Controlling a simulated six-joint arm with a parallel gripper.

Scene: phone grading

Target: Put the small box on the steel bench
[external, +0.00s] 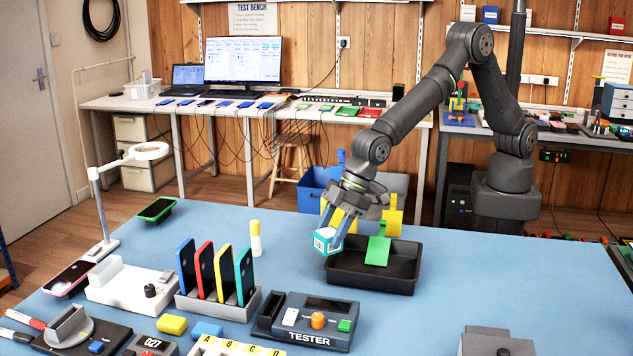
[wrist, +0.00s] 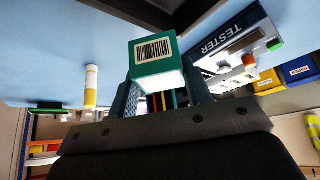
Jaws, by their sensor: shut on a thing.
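The small box (external: 327,243) is teal and white with a barcode label. I cannot tell for certain which surface is the steel bench. A long pale bench (external: 225,113) on metal legs stands along the back wall.
The black tray (external: 345,273) with a green piece (external: 377,250) is right beside the box. A tester (external: 315,318), a rack of colored phones (external: 218,308) and a yellow-white stick (external: 255,240) stand to the left. The worktop right of the tray is mostly clear.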

